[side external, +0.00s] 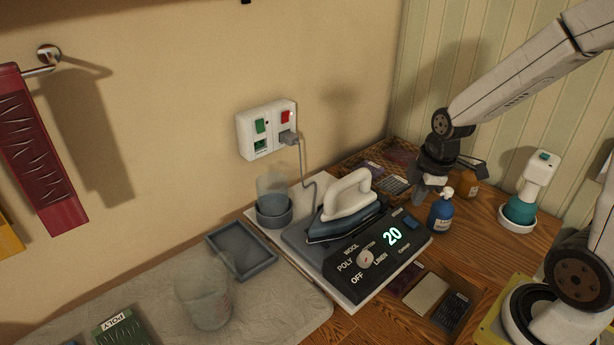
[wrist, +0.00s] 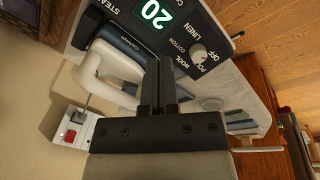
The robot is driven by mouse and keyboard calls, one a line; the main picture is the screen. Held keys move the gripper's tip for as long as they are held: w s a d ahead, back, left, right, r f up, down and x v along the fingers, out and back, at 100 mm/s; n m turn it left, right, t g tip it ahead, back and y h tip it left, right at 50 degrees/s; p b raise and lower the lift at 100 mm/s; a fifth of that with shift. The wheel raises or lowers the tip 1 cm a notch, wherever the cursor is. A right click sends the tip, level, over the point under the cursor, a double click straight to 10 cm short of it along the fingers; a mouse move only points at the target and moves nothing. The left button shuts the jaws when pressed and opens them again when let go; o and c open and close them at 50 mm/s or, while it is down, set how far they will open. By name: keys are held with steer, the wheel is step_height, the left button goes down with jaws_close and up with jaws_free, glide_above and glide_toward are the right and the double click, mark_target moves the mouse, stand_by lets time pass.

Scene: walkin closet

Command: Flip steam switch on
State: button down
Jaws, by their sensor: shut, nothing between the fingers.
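The dial (wrist: 199,54) also shows in the wrist view. There, a partly cut-off label starting "STEA" is at the top edge; its switch is not clear. My gripper (side external: 420,192) is shut and empty, above the counter behind the panel's right end. In the wrist view its fingers (wrist: 160,65) are together, overlapping the panel's edge and the iron. Contact cannot be told.
The iron (side external: 348,203) rests behind the panel. A clear cup (side external: 272,182) stands left of it. A blue bottle (side external: 440,216) is close to my gripper's right. A wall box (side external: 245,135) has green and red switches and a plugged cord. A spray bottle (side external: 538,180) stands farther right.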

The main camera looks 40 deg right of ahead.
mark_target(416, 226)
steer(key=d+r+n, duration=0.1)
steer(key=d+n, duration=0.6)
steer(key=shift+s+r+n, duration=0.3)
steer(key=shift+r+n, duration=0.05)
steer(key=shift+n, duration=0.05)
steer(key=shift+f, duration=0.1)
stand_by(0.4)
steer(key=shift+w+f, duration=0.35)
steer(key=shift+f, duration=1.9)
steer(key=shift+w+f, duration=0.4)
steer(key=shift+f, duration=1.9)
steer(key=shift+w+f, duration=0.35)
steer(key=shift+f, duration=1.9)
steer(key=shift+a+f, duration=0.1)
steer(key=shift+f, duration=0.1)
steer(key=shift+r, duration=0.1)
